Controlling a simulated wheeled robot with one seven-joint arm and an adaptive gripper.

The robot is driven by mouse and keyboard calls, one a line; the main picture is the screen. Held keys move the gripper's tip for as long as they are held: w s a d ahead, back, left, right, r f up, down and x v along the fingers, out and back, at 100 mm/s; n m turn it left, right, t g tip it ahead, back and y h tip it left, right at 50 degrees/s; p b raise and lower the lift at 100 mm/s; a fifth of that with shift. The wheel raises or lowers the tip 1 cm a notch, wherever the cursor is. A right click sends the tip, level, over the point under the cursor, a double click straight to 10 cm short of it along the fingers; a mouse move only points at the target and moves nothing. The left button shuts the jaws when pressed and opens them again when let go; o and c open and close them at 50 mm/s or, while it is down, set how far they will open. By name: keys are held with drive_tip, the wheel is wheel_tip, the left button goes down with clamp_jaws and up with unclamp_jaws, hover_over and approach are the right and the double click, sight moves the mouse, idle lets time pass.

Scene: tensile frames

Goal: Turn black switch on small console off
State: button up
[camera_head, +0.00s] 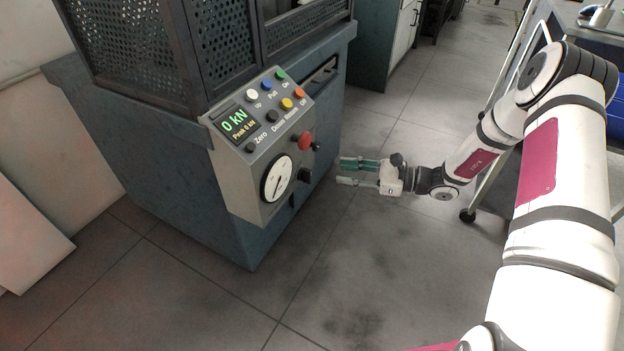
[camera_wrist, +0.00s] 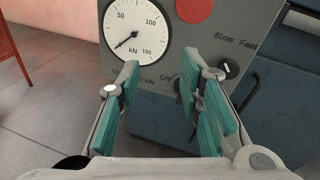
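The small grey console (camera_head: 231,178) is fixed to the front of the blue-grey machine. A black switch (camera_head: 305,175) sticks out low on its face, right of the round dial. In the wrist view, the "Off" label shows beside a dark switch partly hidden by the right finger, so its position cannot be read. Another black knob (camera_wrist: 230,68) sits under the words "Slow Fast". My gripper (camera_head: 342,172) is open and empty, just right of the console and apart from it. In the wrist view, the teal fingers of my gripper (camera_wrist: 160,68) point at the face, spread wide.
The console also bears a red button (camera_head: 303,141), a white dial (camera_head: 277,178), a lit display (camera_head: 237,124) reading 0 kN, and several coloured buttons. The perforated cage (camera_head: 222,42) stands above it. Grey floor (camera_head: 400,260) is clear; a metal-legged table stands right.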

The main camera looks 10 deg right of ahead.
sight(311, 172)
wheel_tip(311, 172, down, 9)
drive_tip(key=w+d+m+t+b, duration=0.2)
drive_tip(key=d+m+t, duration=0.1)
drive_tip(key=m+t, duration=0.1)
drive_tip(key=shift+h, duration=0.4)
drive_tip(key=b+x, duration=0.2)
drive_tip(key=x, duration=1.2)
drive_tip(key=shift+b, duration=0.4)
drive_tip(key=shift+c, duration=0.5)
clamp_jaws()
